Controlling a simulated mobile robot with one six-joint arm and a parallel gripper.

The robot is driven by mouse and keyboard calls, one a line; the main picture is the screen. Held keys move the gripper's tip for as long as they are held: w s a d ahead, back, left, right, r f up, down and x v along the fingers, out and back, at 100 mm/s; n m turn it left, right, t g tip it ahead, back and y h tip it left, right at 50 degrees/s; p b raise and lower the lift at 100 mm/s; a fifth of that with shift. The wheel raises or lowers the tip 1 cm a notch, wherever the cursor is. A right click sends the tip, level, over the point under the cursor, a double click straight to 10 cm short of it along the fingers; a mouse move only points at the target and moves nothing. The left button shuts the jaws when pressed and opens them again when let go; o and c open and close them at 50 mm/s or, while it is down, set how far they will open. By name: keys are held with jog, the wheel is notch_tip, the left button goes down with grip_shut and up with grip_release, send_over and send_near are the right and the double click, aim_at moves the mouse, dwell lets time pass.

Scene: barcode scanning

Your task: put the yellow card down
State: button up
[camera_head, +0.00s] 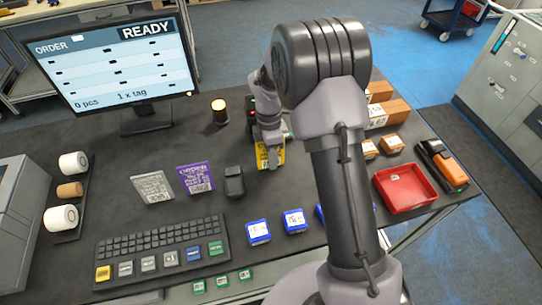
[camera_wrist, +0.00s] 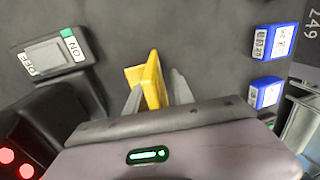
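The yellow card (camera_head: 270,156) shows in the head view below my gripper (camera_head: 269,142), near the middle of the dark table, with dark print on its face. In the wrist view the yellow card (camera_wrist: 153,82) stands on edge between the two grey fingers of my gripper (camera_wrist: 156,96). The fingers appear shut on it. I cannot tell whether its lower edge touches the table. My arm hides part of the table to the right of it.
Blue boxes (camera_head: 258,232) and a keyboard (camera_head: 160,251) are in front. A red tray (camera_head: 405,187) is right. A black ON/OFF device (camera_wrist: 55,55) is near my gripper.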

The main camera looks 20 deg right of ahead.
jog(key=s+a+r+m+t+p, duration=0.1)
jog(key=s+r+m+p, duration=0.15)
jog(key=r, duration=0.85)
jog(key=s+r+m+t+p, duration=0.1)
jog(key=r+m+p, duration=0.15)
jog(key=r, duration=0.95)
jog(key=s+a+r+m+t+y, duration=0.1)
jog(key=s+r+m+t, duration=0.1)
jog(key=s+m, duration=0.6)
jog(key=s+a+r+m+t+y, duration=0.1)
jog(key=s+a+r+m+t, duration=0.1)
jog(key=s+r+m, duration=0.3)
jog(key=s+m+t, duration=0.1)
jog(key=s+m, duration=0.3)
jog(key=s, duration=0.3)
jog(key=shift+s, duration=0.35)
notch_tip(320, 180, down, 7)
jog(key=b, duration=0.7)
jog(key=shift+o, duration=0.4)
